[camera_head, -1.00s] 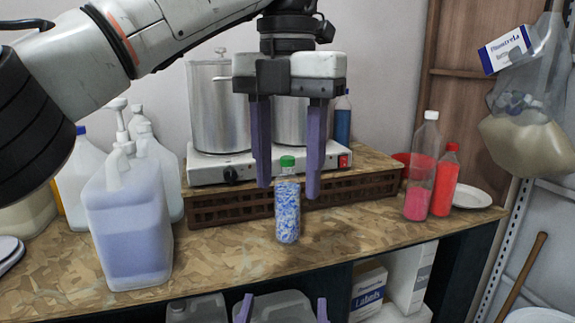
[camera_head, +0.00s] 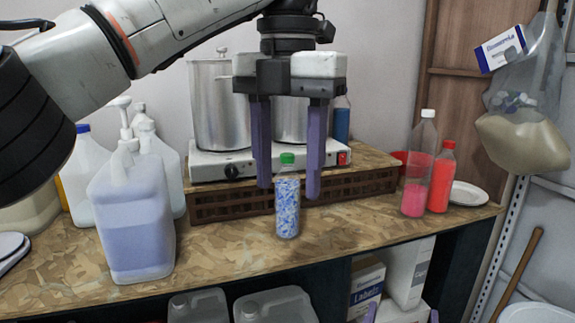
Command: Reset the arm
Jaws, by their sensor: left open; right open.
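My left gripper (camera_head: 288,188) hangs pointing down over the counter, its two purple fingers spread apart. A clear bottle with blue and white contents (camera_head: 287,208) and a green cap stands upright on the counter. Its cap and upper part show between the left fingers, and I cannot tell whether they touch it. My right gripper (camera_head: 401,316) shows only as two purple fingertips, spread apart, at the bottom edge in front of the lower shelf. The rest of that arm is out of view.
A large bluish jug (camera_head: 133,225) stands left on the wooden counter (camera_head: 225,265). Behind are a hotplate (camera_head: 208,167) with metal pots on a brown crate (camera_head: 222,207). Pink (camera_head: 415,195) and red (camera_head: 439,185) bottles and a white plate (camera_head: 469,195) stand right. Boxes and jugs are below.

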